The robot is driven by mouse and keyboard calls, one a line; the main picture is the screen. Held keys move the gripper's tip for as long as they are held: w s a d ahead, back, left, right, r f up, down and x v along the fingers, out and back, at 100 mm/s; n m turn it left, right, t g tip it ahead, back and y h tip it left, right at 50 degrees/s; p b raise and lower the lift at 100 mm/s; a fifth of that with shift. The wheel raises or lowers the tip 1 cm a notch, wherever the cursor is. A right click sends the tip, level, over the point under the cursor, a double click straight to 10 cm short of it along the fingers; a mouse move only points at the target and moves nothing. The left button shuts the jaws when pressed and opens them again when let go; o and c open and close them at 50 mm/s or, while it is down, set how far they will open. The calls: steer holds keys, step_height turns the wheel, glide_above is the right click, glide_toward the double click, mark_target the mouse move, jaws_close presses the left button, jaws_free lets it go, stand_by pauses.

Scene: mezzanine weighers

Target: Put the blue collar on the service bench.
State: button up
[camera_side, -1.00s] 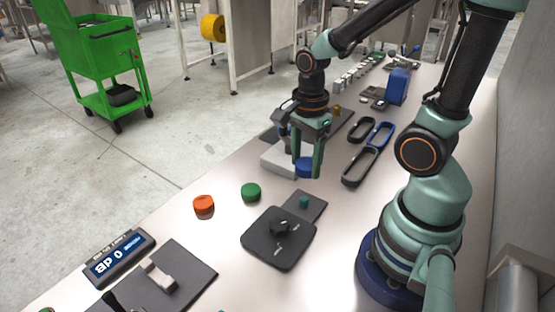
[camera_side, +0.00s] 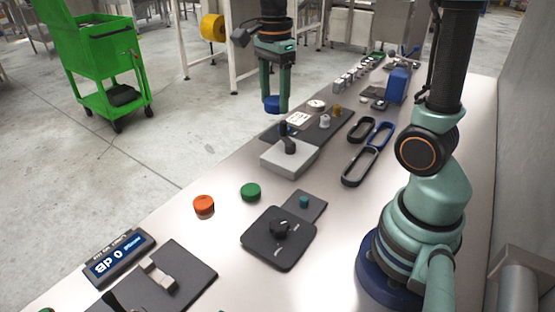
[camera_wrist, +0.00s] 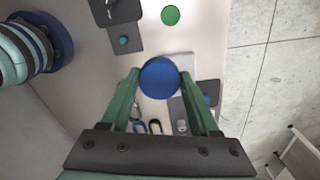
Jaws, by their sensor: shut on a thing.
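The blue collar (camera_side: 272,104) is a short round blue piece. My gripper (camera_side: 275,98) is shut on it, with one green finger on each side, and holds it high in the air near the bench's far edge. In the wrist view the collar (camera_wrist: 160,78) shows as a blue disc between my fingertips (camera_wrist: 160,88). The long pale bench top (camera_side: 228,232) runs from the front left to the back right, below the collar. I cannot tell from the side view whether the collar is over the bench or just past its edge.
A grey joystick box (camera_side: 272,158), a green cap (camera_side: 251,191), an orange cap (camera_side: 203,205) and a black knob plate (camera_side: 262,250) stand on the bench. Black and blue loops (camera_side: 360,167) lie farther right. Bare bench surrounds the caps. A green cart (camera_side: 100,60) stands on the floor.

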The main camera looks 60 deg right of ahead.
glide_above(248, 165)
steer(key=s, duration=0.1)
step_height(248, 165, down, 2)
steer(key=f, duration=1.4)
steer(key=w+f, duration=0.1)
steer(key=f, duration=0.6)
steer(key=shift+f, duration=0.2)
steer(key=o, duration=1.4)
steer(key=shift+c, duration=0.2)
steer(key=shift+r, duration=0.1)
